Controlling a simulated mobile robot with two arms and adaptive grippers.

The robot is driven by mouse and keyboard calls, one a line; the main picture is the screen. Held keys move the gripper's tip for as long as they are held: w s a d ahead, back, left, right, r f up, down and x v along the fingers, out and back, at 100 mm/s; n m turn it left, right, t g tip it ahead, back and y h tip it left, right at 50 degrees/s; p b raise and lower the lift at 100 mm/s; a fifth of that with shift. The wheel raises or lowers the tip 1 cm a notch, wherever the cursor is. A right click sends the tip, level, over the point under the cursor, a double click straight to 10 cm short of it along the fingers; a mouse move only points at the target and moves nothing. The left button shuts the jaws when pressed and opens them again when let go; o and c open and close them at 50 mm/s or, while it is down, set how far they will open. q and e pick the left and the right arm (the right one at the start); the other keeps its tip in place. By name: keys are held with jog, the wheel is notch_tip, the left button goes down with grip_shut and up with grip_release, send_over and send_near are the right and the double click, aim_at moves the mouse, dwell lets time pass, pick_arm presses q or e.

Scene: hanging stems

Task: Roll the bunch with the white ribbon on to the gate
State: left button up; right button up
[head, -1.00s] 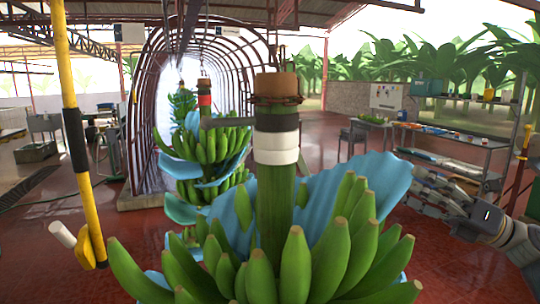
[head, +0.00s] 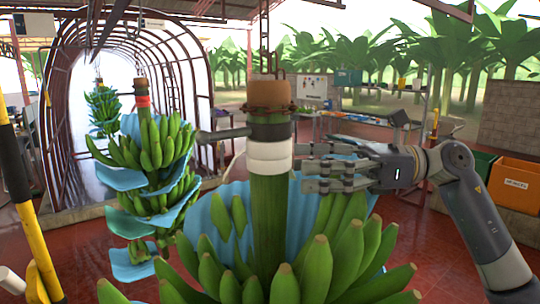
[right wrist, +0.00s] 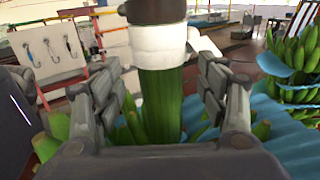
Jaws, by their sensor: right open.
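The bunch with the white ribbon hangs close in front of me, green bananas (head: 330,262) around a thick upright stem. The white ribbon (head: 268,158) wraps the stem below a dark band and a brown top; it also shows in the right wrist view (right wrist: 160,45). My right gripper (head: 305,168) is open at the stem's right side, level with the ribbon. In the right wrist view the stem stands between its spread fingers (right wrist: 165,100), with gaps on both sides. My left gripper is out of view. I cannot tell which structure is the gate.
A bunch with a red ribbon (head: 142,101) hangs at left, before an arched tunnel (head: 200,110). A grey bar (head: 225,134) reaches left from the near stem. A yellow post (head: 35,235) stands at far left. Orange bin (head: 515,185) is at right.

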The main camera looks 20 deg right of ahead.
aim_at(266, 163)
jog(key=x, duration=0.1)
jog(key=p+x, duration=0.1)
jog(key=x, duration=0.2)
jog(key=shift+a+r, duration=0.1)
jog(key=shift+r, duration=0.15)
jog(key=p+x, duration=0.1)
jog(key=x, duration=0.1)
jog(key=shift+a+f, duration=0.15)
jog(key=shift+a, duration=0.25)
jog(key=shift+c, duration=0.7)
jog(key=c, duration=1.4)
jog(key=shift+o, duration=0.2)
jog(key=shift+w, duration=0.5)
jog(key=shift+w+a, duration=0.25)
jog(key=shift+w, duration=0.35)
jog(key=shift+w+a, duration=0.3)
jog(key=shift+w, duration=0.3)
jog(key=shift+w+a, duration=0.15)
jog(key=shift+w, duration=0.1)
jog(key=o, duration=1.4)
jog(key=shift+w+f, duration=0.1)
jog(key=shift+o, duration=0.5)
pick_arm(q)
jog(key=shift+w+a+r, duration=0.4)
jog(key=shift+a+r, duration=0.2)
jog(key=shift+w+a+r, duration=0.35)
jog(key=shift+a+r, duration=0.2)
pick_arm(e)
jog(key=shift+s+d, duration=0.2)
jog(key=shift+s, duration=0.25)
